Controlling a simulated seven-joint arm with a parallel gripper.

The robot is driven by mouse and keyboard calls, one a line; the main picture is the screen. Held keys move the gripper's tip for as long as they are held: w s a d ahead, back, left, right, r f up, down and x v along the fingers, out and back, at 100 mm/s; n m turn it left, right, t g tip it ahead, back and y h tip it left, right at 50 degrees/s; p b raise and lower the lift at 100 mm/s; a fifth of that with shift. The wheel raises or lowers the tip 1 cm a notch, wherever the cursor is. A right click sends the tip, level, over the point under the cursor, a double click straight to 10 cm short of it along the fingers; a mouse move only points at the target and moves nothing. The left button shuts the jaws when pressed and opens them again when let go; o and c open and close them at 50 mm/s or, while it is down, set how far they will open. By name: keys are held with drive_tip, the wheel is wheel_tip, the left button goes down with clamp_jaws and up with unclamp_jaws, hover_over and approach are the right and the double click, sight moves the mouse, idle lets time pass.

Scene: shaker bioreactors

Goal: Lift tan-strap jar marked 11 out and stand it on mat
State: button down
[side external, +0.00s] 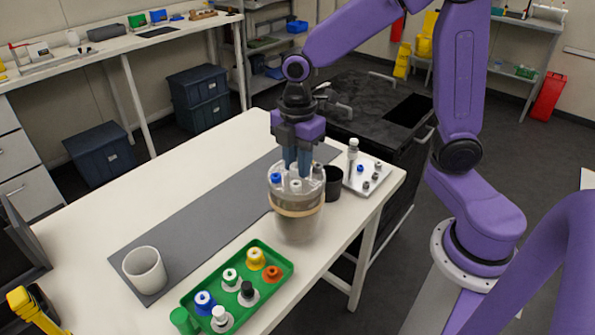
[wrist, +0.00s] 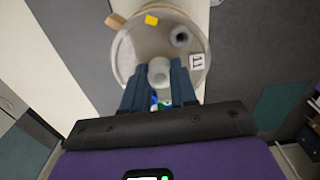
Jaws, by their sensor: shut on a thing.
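The tan-strap jar (side external: 297,222) is a clear vessel with a tan band and a pale lid with several ports. In the wrist view its round lid (wrist: 140,45) carries a white tag marked 11 (wrist: 197,61) and a yellow square. My gripper (side external: 297,170) is above the lid with its blue fingers shut on the jar's pale central post (wrist: 160,72). The jar looks upright, by the right edge of the grey mat (side external: 190,235). I cannot tell whether its base is clear of the surface.
A white cup (side external: 145,270) stands on the mat's near end. A green tray (side external: 188,298) with several coloured caps lies at the front. A black cup (side external: 332,182) is close right of the jar, beside a white tray (side external: 384,166) of small parts. The mat's middle is clear.

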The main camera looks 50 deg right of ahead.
drive_tip(key=s+d+r, duration=0.3)
drive_tip(key=s+r, duration=0.8)
drive_tip(key=s, duration=0.3)
drive_tip(key=w+a, duration=0.7)
drive_tip(key=w, duration=0.3)
drive_tip(key=w+a, duration=0.6)
drive_tip(key=w, duration=0.3)
drive_tip(key=w+a+f, duration=0.3)
drive_tip(key=w+f, duration=0.3)
drive_tip(key=w+a+f, duration=0.3)
drive_tip(key=w+f, duration=0.3)
drive_tip(key=w, duration=0.1)
drive_tip(key=shift+w+a+f, duration=0.25)
drive_tip(key=shift+w+a, duration=0.05)
drive_tip(key=shift+f, duration=0.1)
